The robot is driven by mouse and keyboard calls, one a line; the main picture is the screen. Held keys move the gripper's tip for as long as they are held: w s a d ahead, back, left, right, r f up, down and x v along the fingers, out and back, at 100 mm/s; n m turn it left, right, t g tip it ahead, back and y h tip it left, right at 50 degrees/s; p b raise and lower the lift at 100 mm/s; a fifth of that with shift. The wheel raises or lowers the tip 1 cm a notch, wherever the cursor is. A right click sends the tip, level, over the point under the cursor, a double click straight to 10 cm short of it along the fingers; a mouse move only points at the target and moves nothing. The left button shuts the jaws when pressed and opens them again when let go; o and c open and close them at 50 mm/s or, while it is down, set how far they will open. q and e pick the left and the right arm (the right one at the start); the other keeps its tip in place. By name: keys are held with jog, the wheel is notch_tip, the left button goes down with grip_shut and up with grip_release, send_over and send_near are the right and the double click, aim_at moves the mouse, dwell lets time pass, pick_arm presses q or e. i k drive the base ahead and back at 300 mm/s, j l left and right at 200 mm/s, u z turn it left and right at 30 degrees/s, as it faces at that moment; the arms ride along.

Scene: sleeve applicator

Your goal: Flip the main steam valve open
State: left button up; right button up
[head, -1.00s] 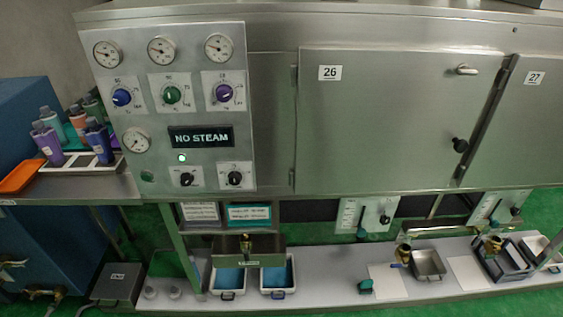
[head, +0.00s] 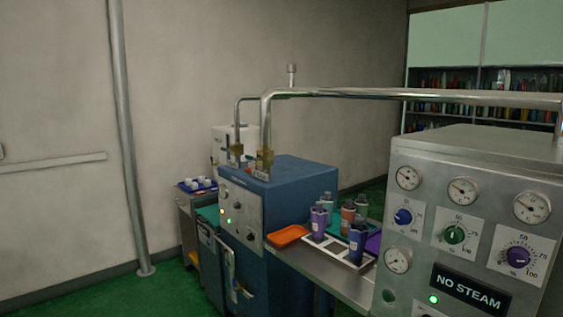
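A blue boiler-like cabinet (head: 315,178) stands in the middle of the head view. Two brass fittings, a left one (head: 237,151) and a right one (head: 264,160), sit on its top at the feet of bent steel pipes. I cannot tell whether either is the main steam valve, or how a handle is set. Metal pipework (head: 236,283) shows low on the cabinet's front, small and partly hidden. A display (head: 471,287) on the steel control panel reads "NO STEAM", with a green light beside it. Neither of my grippers is in view.
A shelf with an orange tray (head: 287,235) and a rack of bottles (head: 357,240) joins the cabinet to the panel. A small cart (head: 189,226) with cups stands behind at left. A vertical pipe (head: 124,130) runs down the wall. Green floor (head: 100,291) at left is clear.

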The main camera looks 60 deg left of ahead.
aim_at(252, 157)
jog(key=i+u, duration=0.5)
jog(key=j+u, duration=0.15)
jog(key=u, duration=1.8)
jog(key=i+j, duration=0.25)
jog(key=i, duration=0.2)
jog(key=i+j+u, duration=0.1)
jog(key=i+j, duration=0.2)
jog(key=i, duration=0.15)
jog(key=i+j, duration=0.25)
jog(key=i, duration=0.2)
jog(key=i+j+u, duration=0.15)
jog(key=i, duration=0.3)
jog(key=i+j, duration=0.25)
jog(key=i, duration=0.2)
